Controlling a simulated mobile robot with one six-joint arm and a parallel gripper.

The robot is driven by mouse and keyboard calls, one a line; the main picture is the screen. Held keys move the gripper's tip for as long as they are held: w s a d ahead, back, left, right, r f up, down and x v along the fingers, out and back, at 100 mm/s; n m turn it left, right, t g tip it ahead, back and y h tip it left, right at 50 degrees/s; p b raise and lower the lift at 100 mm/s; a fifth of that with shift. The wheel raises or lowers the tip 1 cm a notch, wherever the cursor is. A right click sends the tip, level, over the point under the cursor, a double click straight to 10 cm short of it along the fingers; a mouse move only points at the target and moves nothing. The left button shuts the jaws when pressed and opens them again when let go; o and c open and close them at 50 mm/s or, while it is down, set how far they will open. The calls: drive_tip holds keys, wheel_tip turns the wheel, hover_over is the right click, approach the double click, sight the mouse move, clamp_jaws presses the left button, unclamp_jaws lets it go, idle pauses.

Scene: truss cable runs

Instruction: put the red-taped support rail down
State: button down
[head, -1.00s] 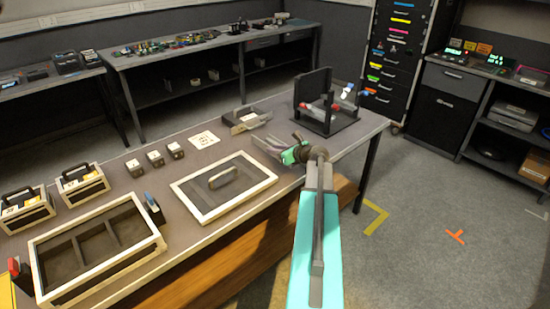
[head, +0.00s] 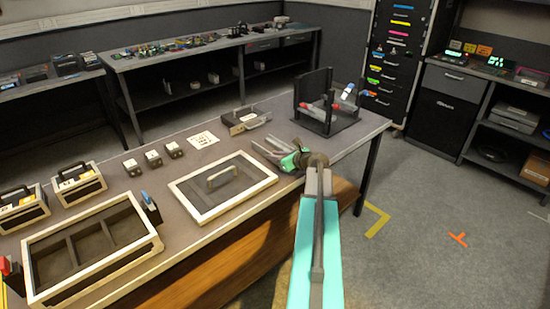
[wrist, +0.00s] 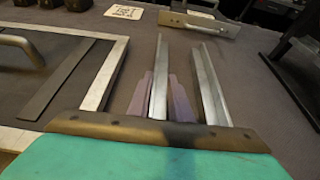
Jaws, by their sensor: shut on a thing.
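My gripper (head: 284,158) is low over the right part of the workbench, just right of the framed panel. In the wrist view its two purplish fingers (wrist: 160,92) are shut on a long silver rail (wrist: 158,70), which points away from me. A second silver strip (wrist: 209,85) runs parallel on the right; I cannot tell whether it belongs to the same rail. No red tape shows on the held rail; its near end is hidden behind the dark bar of my wrist. Whether the rail touches the bench is unclear.
The white-framed panel (head: 184,203) with a handle lies left of my gripper. A black stand (head: 327,127) holding red-marked parts is behind right. A grey metal block (head: 240,120) and a white card (head: 203,140) lie behind.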

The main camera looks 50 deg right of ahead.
drive_tip(key=shift+f, duration=0.1)
drive_tip(key=c, duration=1.6)
unclamp_jaws()
drive_tip(key=v, duration=1.2)
drive_tip(key=shift+b, duration=0.35)
drive_tip(key=shift+s, duration=0.1)
